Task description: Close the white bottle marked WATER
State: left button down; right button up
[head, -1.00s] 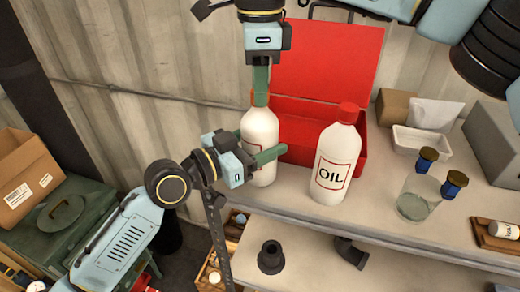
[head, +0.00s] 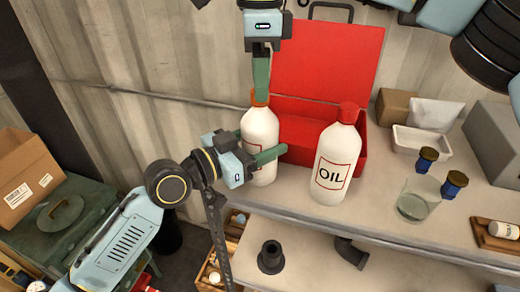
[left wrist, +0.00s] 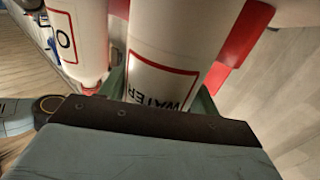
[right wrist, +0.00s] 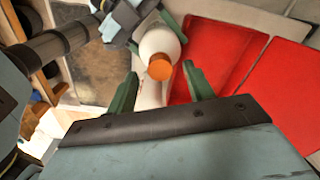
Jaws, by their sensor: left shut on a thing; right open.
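The white WATER bottle (head: 262,140) stands upright on the shelf, its lettering readable in the left wrist view (left wrist: 150,85). An orange cap (right wrist: 160,70) sits on its mouth; I cannot tell how tightly. My left gripper (head: 262,160) is shut around the bottle's body from the left. My right gripper (head: 261,95) is above the bottle, pointing down. In the right wrist view its fingers (right wrist: 157,88) are open, one on each side of the cap's line, apart from it.
A white OIL bottle (head: 333,165) with a red cap stands just right. An open red toolbox (head: 325,60) is behind both bottles. The shelf edge is in front.

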notch_tip(320, 180, up, 10)
jog(key=shift+r, duration=0.2)
pick_arm(q)
jog(key=shift+c, duration=1.3)
grip_release()
pick_arm(e)
notch_tip(320, 180, down, 4)
jog(key=b, duration=0.3)
jog(key=shift+r+b, duration=0.1)
jog(key=shift+b, duration=0.3)
pick_arm(q)
jog(key=v, duration=1.3)
jog(key=shift+a, duration=0.2)
pick_arm(e)
jog(key=shift+f, duration=0.2)
pick_arm(q)
jog(key=shift+s, duration=0.1)
